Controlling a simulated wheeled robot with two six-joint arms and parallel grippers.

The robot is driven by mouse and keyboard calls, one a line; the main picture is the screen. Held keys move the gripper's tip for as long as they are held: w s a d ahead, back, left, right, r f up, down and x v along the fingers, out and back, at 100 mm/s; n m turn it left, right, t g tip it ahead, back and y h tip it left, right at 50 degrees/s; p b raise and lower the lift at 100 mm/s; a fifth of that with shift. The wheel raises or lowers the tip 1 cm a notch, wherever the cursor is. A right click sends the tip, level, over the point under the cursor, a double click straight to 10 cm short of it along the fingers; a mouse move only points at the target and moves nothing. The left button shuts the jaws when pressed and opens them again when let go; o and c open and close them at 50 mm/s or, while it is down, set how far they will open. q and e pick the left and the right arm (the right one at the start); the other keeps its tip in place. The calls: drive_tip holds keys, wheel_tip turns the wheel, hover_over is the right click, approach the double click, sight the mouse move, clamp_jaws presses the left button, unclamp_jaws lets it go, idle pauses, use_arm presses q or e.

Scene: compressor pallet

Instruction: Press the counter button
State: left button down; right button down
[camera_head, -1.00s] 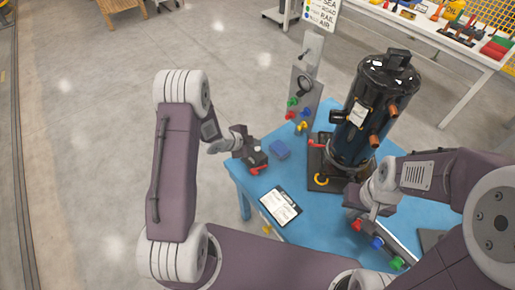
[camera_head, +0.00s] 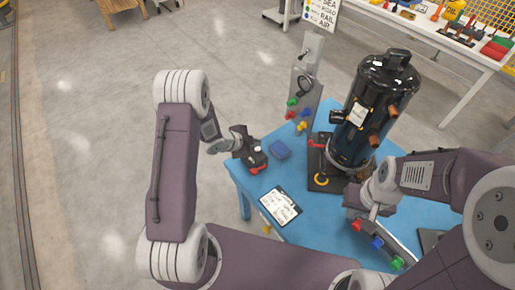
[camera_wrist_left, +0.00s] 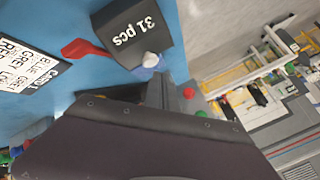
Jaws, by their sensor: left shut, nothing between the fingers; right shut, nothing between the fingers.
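The counter (camera_head: 254,160) is a dark box with a red lever, on the left part of the blue table. In the left wrist view the counter (camera_wrist_left: 132,30) reads "31 pcs", and a small white button (camera_wrist_left: 151,60) shows at its near edge. My left gripper (camera_head: 240,139) is shut and empty, right beside the counter. In the left wrist view its fingers (camera_wrist_left: 164,90) are close to the button; I cannot tell whether they touch it. My right gripper (camera_head: 370,212) is shut and empty, low over the right side of the table.
A black compressor (camera_head: 370,115) stands on a dark base on the blue table (camera_head: 235,180). A clipboard (camera_head: 280,206) lies in front. A grey panel with coloured knobs (camera_head: 303,100) stands behind.

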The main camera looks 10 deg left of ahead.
sight(255, 149)
idle(0.3)
use_arm(q)
drive_tip(key=shift+f+b, duration=0.35)
drive_tip(key=shift+f, duration=0.1)
drive_tip(key=shift+f+b, duration=0.5)
drive_tip(key=shift+f, duration=0.05)
idle(0.6)
drive_tip(key=shift+r+p, duration=0.9)
drive_tip(key=shift+r, duration=0.1)
drive_tip(key=shift+r, duration=0.1)
wheel_tip(255, 149, up, 5)
drive_tip(key=p, duration=0.4)
drive_tip(key=shift+p, duration=0.3)
